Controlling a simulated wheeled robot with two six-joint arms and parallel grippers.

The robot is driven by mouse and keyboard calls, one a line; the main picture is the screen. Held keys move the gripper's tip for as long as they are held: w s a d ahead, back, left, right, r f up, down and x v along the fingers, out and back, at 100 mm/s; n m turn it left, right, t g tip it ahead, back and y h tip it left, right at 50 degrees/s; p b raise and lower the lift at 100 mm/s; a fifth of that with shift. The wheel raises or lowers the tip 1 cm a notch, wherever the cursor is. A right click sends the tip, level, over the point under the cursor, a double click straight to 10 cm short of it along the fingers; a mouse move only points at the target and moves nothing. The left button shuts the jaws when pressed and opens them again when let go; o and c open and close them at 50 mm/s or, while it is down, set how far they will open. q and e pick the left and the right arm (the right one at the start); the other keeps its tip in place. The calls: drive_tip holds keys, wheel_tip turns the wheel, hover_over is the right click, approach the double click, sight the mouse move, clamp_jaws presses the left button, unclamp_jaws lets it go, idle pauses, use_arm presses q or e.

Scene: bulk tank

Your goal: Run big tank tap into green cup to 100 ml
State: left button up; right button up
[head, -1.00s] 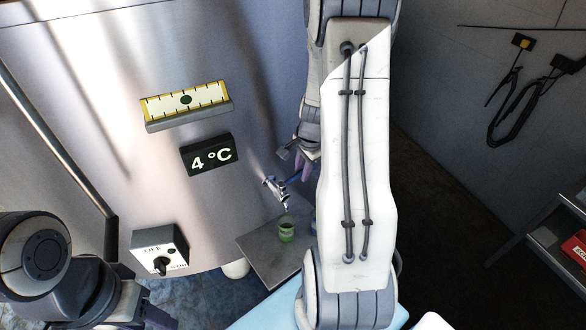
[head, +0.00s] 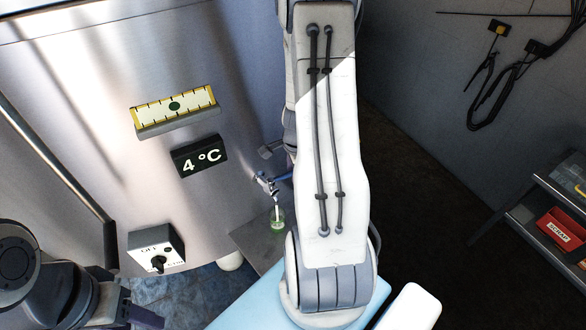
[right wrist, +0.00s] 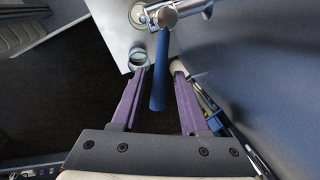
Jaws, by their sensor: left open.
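The tank's tap (head: 265,183) sticks out low on the steel tank (head: 225,95), and a white stream runs from its spout into the green cup (head: 277,226). The fill level cannot be read. The cup's round rim shows in the right wrist view (right wrist: 137,58). The tap's blue lever (right wrist: 160,75) lies between the purple fingers of my right gripper (right wrist: 159,70), which are apart with gaps on both sides. In the head view my right arm hides that gripper. My left gripper (head: 143,317) is open and empty at the lower left, partly cut off.
The cup stands on a grey shelf (head: 246,237) beneath the tap. A switch box (head: 156,249), a 4 °C display (head: 199,155) and a yellow-framed gauge (head: 175,108) are on the tank. A rack with a red scrap bin (head: 561,230) stands at the right.

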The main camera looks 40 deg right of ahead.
idle(0.3)
drive_tip(key=shift+r, duration=0.35)
wheel_tip(320, 180, up, 10)
drive_tip(key=s+p, duration=0.1)
drive_tip(key=shift+s+a+f, duration=0.2)
drive_tip(key=shift+s+a, duration=0.2)
drive_tip(key=shift+a, duration=0.05)
idle(6.3)
